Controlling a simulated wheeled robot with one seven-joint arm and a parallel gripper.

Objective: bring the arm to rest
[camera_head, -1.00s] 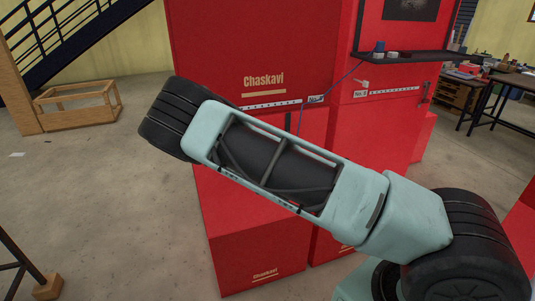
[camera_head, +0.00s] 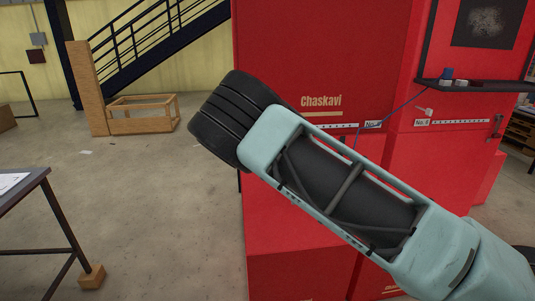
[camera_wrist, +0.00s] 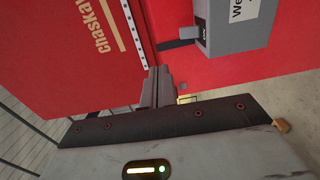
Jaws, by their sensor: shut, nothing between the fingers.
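My arm crosses the head view from the lower right up to the black joint at upper left, in front of the red machine (camera_head: 330,60) marked "Chaskavi". My gripper is hidden in the head view. In the wrist view my gripper (camera_wrist: 158,85) is shut and empty, its fingertips pointing toward the red machine (camera_wrist: 70,60). A grey box with a white label (camera_wrist: 235,25) is ahead and to the right of the fingers. I cannot tell whether the fingertips touch anything.
A dark table (camera_head: 25,187) stands at the left edge. A wooden frame crate (camera_head: 142,115) sits on the floor near the blue stairs (camera_head: 150,40). A black shelf (camera_head: 480,86) juts from the machine at right. The concrete floor (camera_head: 165,210) between table and machine is clear.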

